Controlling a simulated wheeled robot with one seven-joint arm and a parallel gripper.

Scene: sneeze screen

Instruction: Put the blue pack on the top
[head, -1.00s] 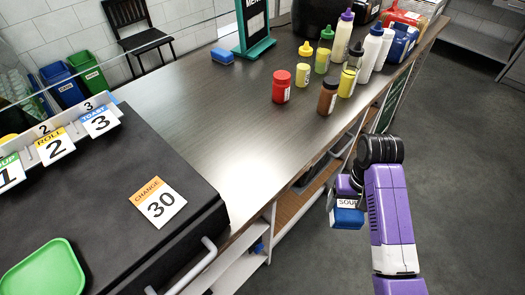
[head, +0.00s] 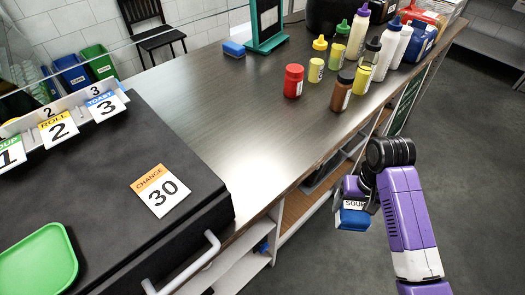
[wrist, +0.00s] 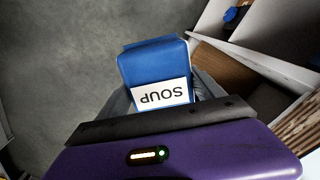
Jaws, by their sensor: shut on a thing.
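The blue pack (head: 353,217) has a white label reading SOUP. My gripper (head: 362,203) is shut on it and holds it in the air in front of the counter's front side, below the height of the counter top. In the wrist view the blue pack (wrist: 155,70) shows between the fingers with its label upside down. The counter top (head: 225,130) is dark wood with a wide bare area.
Several bottles stand at the far end of the counter, including a red one (head: 293,82) and a brown one (head: 342,92). A blue sponge-like block (head: 233,48) lies near a green sign stand (head: 266,25). Open shelves (head: 290,215) lie below.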

